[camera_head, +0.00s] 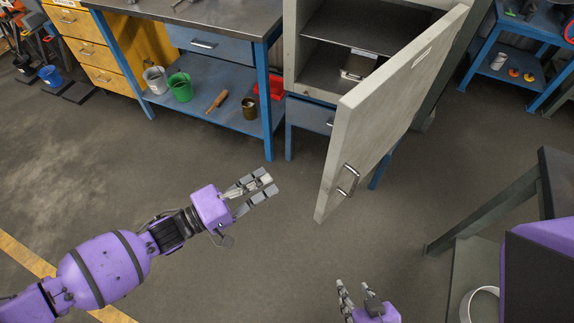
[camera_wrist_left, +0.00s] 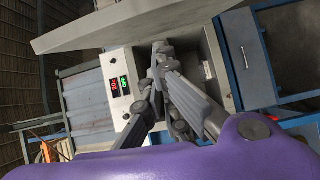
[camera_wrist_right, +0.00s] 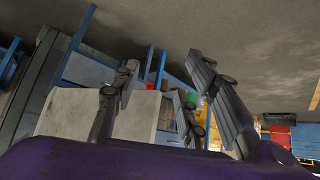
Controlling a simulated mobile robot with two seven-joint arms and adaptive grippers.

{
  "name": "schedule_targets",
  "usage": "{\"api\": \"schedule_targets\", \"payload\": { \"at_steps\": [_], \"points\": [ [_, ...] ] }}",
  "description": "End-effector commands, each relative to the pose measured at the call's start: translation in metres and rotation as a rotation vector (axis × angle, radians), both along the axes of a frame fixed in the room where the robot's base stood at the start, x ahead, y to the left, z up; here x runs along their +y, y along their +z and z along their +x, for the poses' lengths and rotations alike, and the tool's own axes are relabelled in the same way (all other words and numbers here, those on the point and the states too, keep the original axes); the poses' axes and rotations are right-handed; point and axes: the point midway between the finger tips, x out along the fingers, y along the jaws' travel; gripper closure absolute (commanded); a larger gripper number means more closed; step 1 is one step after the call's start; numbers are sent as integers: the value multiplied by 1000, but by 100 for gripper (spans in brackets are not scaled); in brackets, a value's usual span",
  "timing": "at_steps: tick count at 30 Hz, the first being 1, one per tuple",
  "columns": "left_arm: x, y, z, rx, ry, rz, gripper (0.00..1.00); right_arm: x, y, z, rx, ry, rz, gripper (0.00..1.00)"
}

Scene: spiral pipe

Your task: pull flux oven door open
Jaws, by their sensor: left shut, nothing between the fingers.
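The flux oven (camera_head: 291,50) stands at the back centre in the head view, and its grey door (camera_head: 395,110) is swung wide open towards me. The door's metal handle (camera_head: 348,180) is on the outer face near the free edge. Shelves inside the oven are visible. My left gripper (camera_head: 268,184) is shut and empty, left of the door's free edge and apart from it. The left wrist view shows the door (camera_wrist_left: 120,24) across the top and the oven's lit display (camera_wrist_left: 119,85). My right gripper (camera_head: 355,286) is open and empty, below the handle and apart from it.
A blue workbench (camera_head: 265,90) with a green bucket (camera_head: 180,86) stands left of the oven. A dark-topped table (camera_head: 557,175) stands at the right, with a white round container (camera_head: 480,304) on its lower shelf. The floor between my left arm and the door is clear.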

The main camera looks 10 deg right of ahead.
Motion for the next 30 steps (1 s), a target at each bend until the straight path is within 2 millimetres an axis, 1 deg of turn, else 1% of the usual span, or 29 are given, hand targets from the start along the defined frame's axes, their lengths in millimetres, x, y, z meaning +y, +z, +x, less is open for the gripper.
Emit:
{"api": "schedule_targets", "payload": {
  "at_steps": [1, 4, 8, 11, 18, 22, 24, 30],
  "points": [
    [5, 1, 6, 29, -7, -1, 100, 0, -1, 1, -1, 2, -1, 60],
    [9, 3, 13, 72, -11, -11, 100, -1, -1, 1, -1, 2, -2, 60],
    [1, 5, 17, 80, -12, -15, 100, -3, 1, 1, -2, 3, -7, 60],
    [-14, 6, 23, 77, -13, -16, 100, -5, 2, 0, -1, 3, -9, 60],
    [-63, 7, 42, 76, -12, -16, 100, -7, 6, -6, 6, -2, -9, 60],
    [-87, 6, 50, 75, -12, -16, 100, -6, 6, -7, 7, -3, -8, 60],
    [-92, 7, 37, 79, -11, -15, 100, -6, 13, -3, -2, -4, -7, 60],
    [-103, 6, 20, 76, -10, -13, 100, -4, 20, 3, -15, -4, -3, 60]
  ]
}}
